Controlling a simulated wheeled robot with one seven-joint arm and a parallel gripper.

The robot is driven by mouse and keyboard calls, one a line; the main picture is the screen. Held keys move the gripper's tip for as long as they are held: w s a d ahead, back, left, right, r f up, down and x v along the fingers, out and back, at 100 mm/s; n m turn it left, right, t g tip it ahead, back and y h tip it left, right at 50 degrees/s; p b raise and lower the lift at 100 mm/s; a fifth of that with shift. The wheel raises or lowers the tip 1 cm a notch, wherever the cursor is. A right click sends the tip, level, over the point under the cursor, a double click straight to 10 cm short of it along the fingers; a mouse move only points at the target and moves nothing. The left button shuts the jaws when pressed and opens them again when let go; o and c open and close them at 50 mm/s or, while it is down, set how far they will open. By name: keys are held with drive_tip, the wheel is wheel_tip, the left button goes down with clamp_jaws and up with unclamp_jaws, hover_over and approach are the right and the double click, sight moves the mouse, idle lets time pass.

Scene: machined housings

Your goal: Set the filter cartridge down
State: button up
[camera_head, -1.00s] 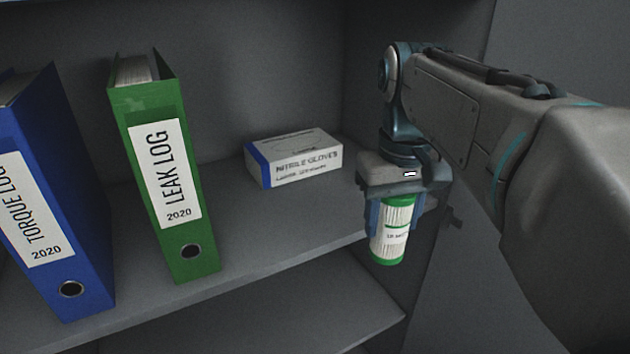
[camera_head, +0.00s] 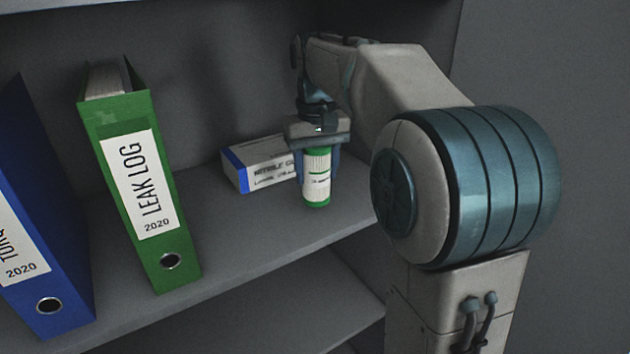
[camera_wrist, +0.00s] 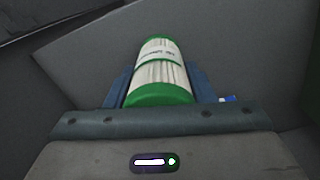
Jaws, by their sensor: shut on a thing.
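The filter cartridge (camera_head: 317,179) is a white pleated cylinder with green end caps and a printed label band. My gripper (camera_head: 318,165) is shut on it and holds it upright, over the right part of the shelf (camera_head: 235,235). I cannot tell whether its lower cap touches the shelf. In the wrist view the cartridge (camera_wrist: 159,72) lies between the two blue fingers, its near green cap close to the palm.
A nitrile gloves box (camera_head: 257,165) sits just left of and behind the cartridge, partly covered by it. A green leak log binder (camera_head: 150,200) and a blue binder (camera_head: 45,220) stand further left. Bare shelf lies between the green binder and the cartridge.

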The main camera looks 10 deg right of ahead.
sight(316, 183)
drive_tip(key=shift+w+f+b, duration=0.15)
drive_tip(key=shift+f+b, duration=0.35)
drive_tip(key=shift+f, duration=1.25)
drive_tip(key=shift+f, duration=0.2)
drive_tip(key=o, duration=1.1)
drive_tip(key=shift+c, duration=0.2)
drive_tip(key=shift+r, duration=0.1)
wheel_tip(316, 183, up, 8)
drive_tip(key=shift+f+p, duration=0.15)
drive_tip(key=shift+p, duration=0.8)
drive_tip(key=s+f+t, duration=0.2)
drive_tip(key=s+f, duration=1.6)
drive_tip(key=s, duration=0.3)
drive_tip(key=shift+a+f+m, duration=0.15)
drive_tip(key=shift+f+m, duration=0.05)
drive_tip(key=shift+m, duration=0.1)
